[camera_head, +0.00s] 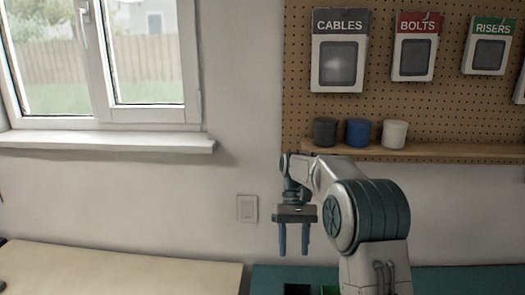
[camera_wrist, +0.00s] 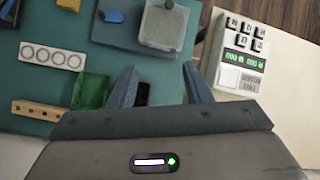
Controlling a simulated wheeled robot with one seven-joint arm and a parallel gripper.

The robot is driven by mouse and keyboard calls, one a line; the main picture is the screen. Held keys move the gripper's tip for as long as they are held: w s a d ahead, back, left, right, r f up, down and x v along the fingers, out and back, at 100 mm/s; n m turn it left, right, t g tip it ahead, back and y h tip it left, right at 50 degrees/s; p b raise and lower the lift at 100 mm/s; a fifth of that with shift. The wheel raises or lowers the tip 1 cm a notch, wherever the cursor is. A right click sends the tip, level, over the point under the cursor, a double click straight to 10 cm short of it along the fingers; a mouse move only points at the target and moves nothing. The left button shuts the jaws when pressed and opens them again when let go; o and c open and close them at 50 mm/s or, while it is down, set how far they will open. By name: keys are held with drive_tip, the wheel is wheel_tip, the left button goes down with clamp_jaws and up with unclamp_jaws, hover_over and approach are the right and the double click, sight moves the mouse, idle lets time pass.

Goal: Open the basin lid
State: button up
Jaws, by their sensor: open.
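My gripper (camera_head: 294,254) points down above the worktable in the head view, with its two blue fingers apart. In the wrist view my gripper (camera_wrist: 160,72) is also spread, with nothing between its fingers. A grey box with a flat, lighter top (camera_wrist: 164,24) and a small knob on it lies beyond the fingertips in the wrist view. It looks like the basin with its lid down, but I cannot be sure. My gripper is apart from it. The head view does not show this box.
A device with keys and a green display (camera_wrist: 243,52) stands right of the grey box. The wall shelf (camera_head: 440,151) holds cups.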

drive_tip(key=s+d+r+m+t, duration=0.1)
drive_tip(key=s+d+r+t, duration=0.15)
drive_tip(key=s, duration=0.35)
drive_tip(key=s+d+r+m+t, duration=0.1)
drive_tip(key=s+r+t, duration=0.2)
drive_tip(key=s, duration=0.3)
drive_tip(key=s+d+f+t, duration=0.3)
drive_tip(key=s+t, duration=0.1)
drive_tip(key=s, duration=0.8)
drive_tip(key=shift+f+m, duration=0.15)
drive_tip(key=shift+m, duration=0.25)
drive_tip(key=shift+s+d+f, duration=0.1)
drive_tip(key=shift+s+f, duration=0.25)
drive_tip(key=shift+s, duration=0.1)
drive_tip(key=shift+c, duration=0.4)
